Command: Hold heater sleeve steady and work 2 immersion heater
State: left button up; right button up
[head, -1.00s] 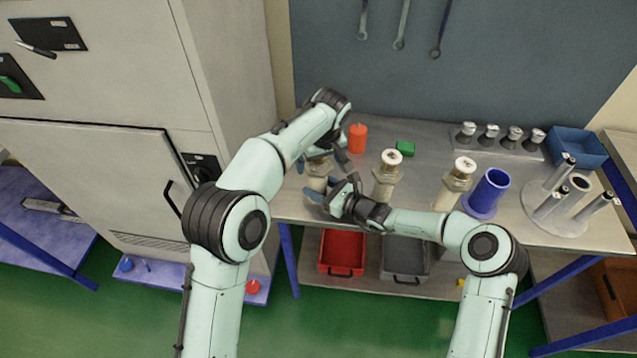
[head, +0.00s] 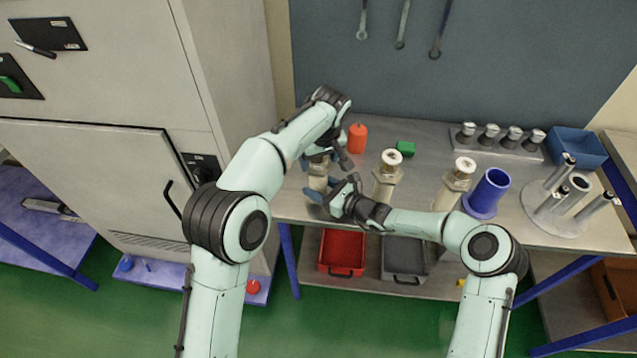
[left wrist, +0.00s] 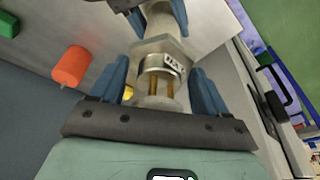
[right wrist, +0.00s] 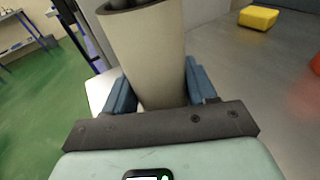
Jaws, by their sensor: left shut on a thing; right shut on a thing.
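The cream heater sleeve (head: 317,184) stands upright at the left of the bench; in the right wrist view its pale cylinder (right wrist: 147,55) lies between my right gripper's blue fingers. My right gripper (head: 325,196) is shut on it from the front. My left gripper (head: 327,160) is above and shut on the immersion heater at the sleeve's top. In the left wrist view the heater (left wrist: 162,62) shows a hexagonal metal body, a labelled collar and two brass-coloured rods between the blue fingers. How deep the heater sits is unclear.
Two similar capped units, one in the middle (head: 387,177) and one farther right (head: 457,183), stand close by. An orange cylinder (head: 357,138) and green block (head: 405,148) lie behind. A blue cup (head: 488,193) and blue bin (head: 576,147) are right. A tall cabinet (head: 230,80) borders the left.

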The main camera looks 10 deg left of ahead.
pick_arm(q)
jog(key=shift+w+v, duration=0.15)
jog(key=shift+v, duration=0.55)
jog(key=shift+w+v, duration=0.15)
jog(key=shift+v, duration=0.5)
pick_arm(e)
jog(key=shift+f, duration=0.4)
pick_arm(q)
jog(key=shift+a+r, duration=0.1)
jog(key=shift+r, duration=0.4)
jog(key=shift+w+a+r+v, duration=0.15)
jog(key=shift+w+v, duration=0.15)
jog(key=shift+v, duration=1.05)
jog(key=shift+w+a+v, duration=0.2)
jog(key=shift+w+v, duration=0.05)
jog(key=shift+v, duration=1.15)
jog(key=shift+w+a+r+v, duration=0.15)
jog(key=shift+w+v, duration=0.15)
jog(key=shift+v, duration=1.05)
pick_arm(e)
jog(key=shift+r, duration=0.1)
jog(key=o, duration=1.1)
jog(key=shift+c, duration=0.2)
jog(key=shift+r, duration=0.1)
